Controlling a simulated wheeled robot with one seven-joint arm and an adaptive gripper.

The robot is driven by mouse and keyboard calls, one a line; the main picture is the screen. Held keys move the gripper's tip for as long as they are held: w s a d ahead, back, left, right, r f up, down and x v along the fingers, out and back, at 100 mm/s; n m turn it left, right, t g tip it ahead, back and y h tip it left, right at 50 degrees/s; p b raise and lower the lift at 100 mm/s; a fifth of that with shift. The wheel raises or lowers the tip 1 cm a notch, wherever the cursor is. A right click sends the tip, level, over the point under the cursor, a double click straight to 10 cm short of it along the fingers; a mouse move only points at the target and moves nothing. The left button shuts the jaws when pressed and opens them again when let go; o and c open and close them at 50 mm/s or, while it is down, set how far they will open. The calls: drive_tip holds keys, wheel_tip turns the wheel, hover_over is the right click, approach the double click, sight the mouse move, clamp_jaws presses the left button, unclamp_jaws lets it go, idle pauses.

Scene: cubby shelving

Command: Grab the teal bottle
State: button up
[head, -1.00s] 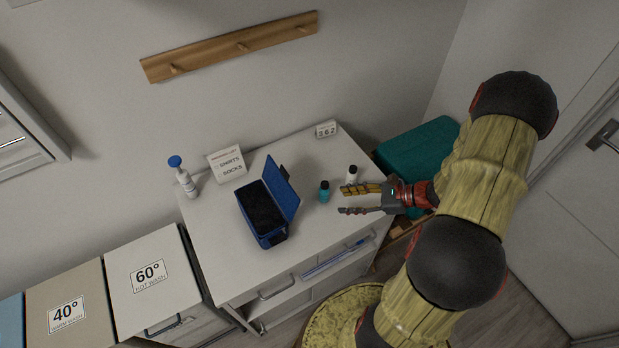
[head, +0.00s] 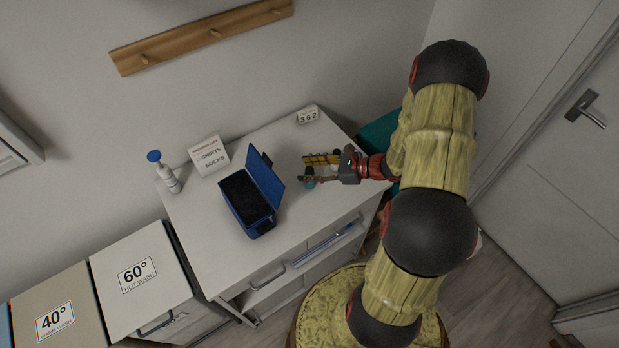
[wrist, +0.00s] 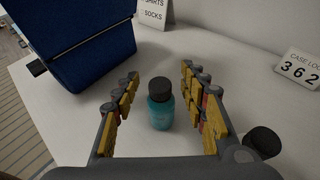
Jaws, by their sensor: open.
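The teal bottle (wrist: 160,112) with a black cap stands upright on the white cabinet top. In the wrist view it is between the two open fingers of my gripper (wrist: 158,100), with a gap on either side. In the head view my gripper (head: 312,168) reaches in from the right over the cabinet top. There the teal bottle (head: 309,184) is mostly hidden behind a finger, with only a little teal showing.
A black-capped bottle (wrist: 262,143) stands just outside my right finger in the wrist view. An open blue case (head: 250,206) stands to the left. A sign (head: 209,156), a white pump bottle (head: 166,174) and a number block (head: 307,115) are on the top.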

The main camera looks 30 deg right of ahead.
clamp_jaws()
idle(0.5)
